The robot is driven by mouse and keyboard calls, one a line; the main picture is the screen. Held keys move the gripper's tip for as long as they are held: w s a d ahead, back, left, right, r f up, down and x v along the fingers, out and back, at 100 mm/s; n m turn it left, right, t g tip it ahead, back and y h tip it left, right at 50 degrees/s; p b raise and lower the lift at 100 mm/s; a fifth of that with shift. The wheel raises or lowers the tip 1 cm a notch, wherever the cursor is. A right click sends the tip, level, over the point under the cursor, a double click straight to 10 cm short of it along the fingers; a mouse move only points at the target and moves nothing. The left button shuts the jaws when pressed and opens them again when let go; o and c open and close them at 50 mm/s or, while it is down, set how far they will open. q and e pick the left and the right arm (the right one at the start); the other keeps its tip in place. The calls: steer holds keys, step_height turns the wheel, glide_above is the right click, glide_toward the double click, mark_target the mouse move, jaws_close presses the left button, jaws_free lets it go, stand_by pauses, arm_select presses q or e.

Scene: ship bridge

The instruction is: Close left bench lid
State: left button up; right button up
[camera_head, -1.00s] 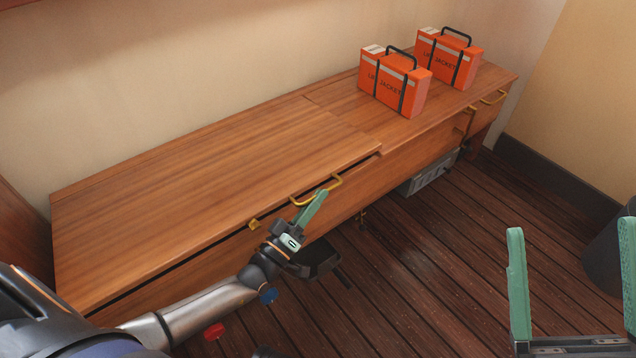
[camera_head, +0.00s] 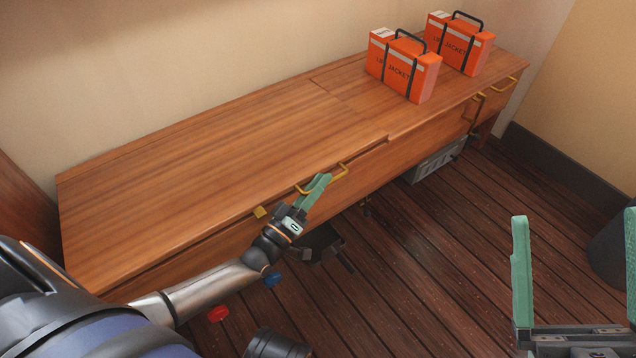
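The left bench lid (camera_head: 215,165) is a wide brown wooden panel on the left part of the long bench. It lies nearly flat, and its front edge sits close to the bench front. A brass handle (camera_head: 338,173) is on its front edge. My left gripper (camera_head: 316,190) is at this handle, its green fingers overlapping it in view; I cannot tell whether they grip it. My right gripper (camera_head: 574,275) is at the lower right, its green fingers wide apart and empty, away from the bench.
Two orange life jacket cases (camera_head: 403,66) (camera_head: 459,43) stand on the right part of the bench. A grey crate (camera_head: 437,160) is under the bench. A dark bin (camera_head: 610,250) stands at the right edge.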

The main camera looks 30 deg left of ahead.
arm_select(q)
steer(key=shift+d+r, duration=0.1)
steer(key=shift+d, duration=0.05)
steer(key=shift+s, duration=0.3)
steer(key=p+v, duration=0.2)
steer(key=v, duration=1)
steer(key=shift+a+f, duration=0.2)
